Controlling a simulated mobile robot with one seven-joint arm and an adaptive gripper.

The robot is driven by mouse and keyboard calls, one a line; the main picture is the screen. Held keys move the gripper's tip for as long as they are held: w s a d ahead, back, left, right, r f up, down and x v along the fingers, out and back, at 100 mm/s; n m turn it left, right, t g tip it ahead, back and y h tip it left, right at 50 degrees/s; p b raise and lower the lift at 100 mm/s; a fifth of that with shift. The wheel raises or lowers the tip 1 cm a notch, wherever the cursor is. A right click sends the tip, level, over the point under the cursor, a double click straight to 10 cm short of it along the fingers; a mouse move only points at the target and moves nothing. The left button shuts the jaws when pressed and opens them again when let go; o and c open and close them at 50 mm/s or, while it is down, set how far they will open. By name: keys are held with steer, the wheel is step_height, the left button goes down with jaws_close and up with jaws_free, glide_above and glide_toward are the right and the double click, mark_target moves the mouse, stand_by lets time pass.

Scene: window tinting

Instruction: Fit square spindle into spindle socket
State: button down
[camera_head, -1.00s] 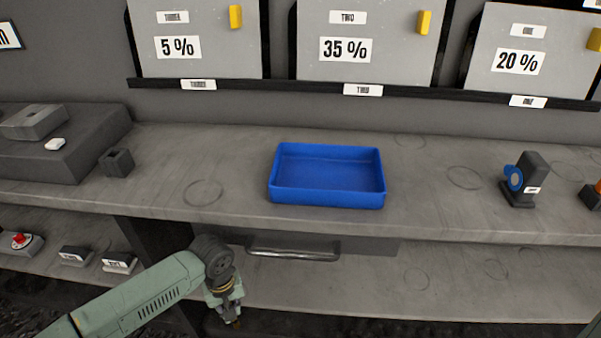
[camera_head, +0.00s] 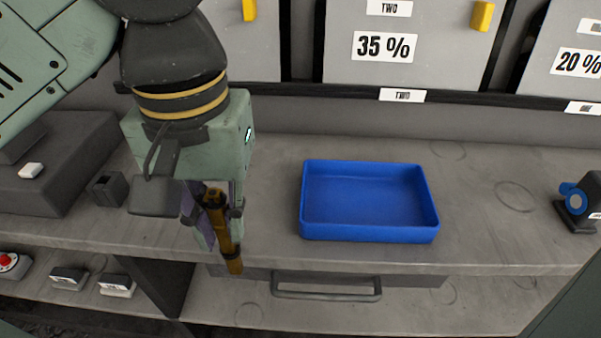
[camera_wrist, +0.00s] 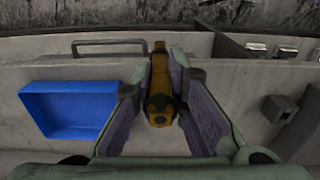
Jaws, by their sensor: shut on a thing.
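My gripper (camera_head: 211,212) is shut on a brown-gold spindle (camera_head: 229,240), which hangs slightly tilted from the fingers near the bench's front edge, left of the blue tray. In the wrist view the spindle (camera_wrist: 159,95) sits between the purple finger pads of my gripper (camera_wrist: 160,110). A small dark square block with an opening (camera_head: 106,189), which looks like the spindle socket, stands on the bench left of my gripper. It also shows at the right of the wrist view (camera_wrist: 278,109). The spindle is apart from it.
An empty blue tray (camera_head: 310,228) stands on the bench right of my gripper. A raised dark block (camera_head: 60,185) is at the left. A drawer handle (camera_head: 326,294) juts out below the front edge. Tint panels (camera_head: 400,70) line the back wall.

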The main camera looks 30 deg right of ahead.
steer(key=w+d+f+p, duration=0.3)
steer(key=w+d, duration=0.6)
steer(key=w, duration=0.3)
steer(key=shift+w+f+p, duration=0.2)
steer(key=shift+f+p, duration=0.15)
steer(key=shift+f, duration=0.55)
steer(key=shift+f, duration=0.25)
steer(key=c, duration=1.6)
jaws_free()
steer(key=shift+r, duration=0.15)
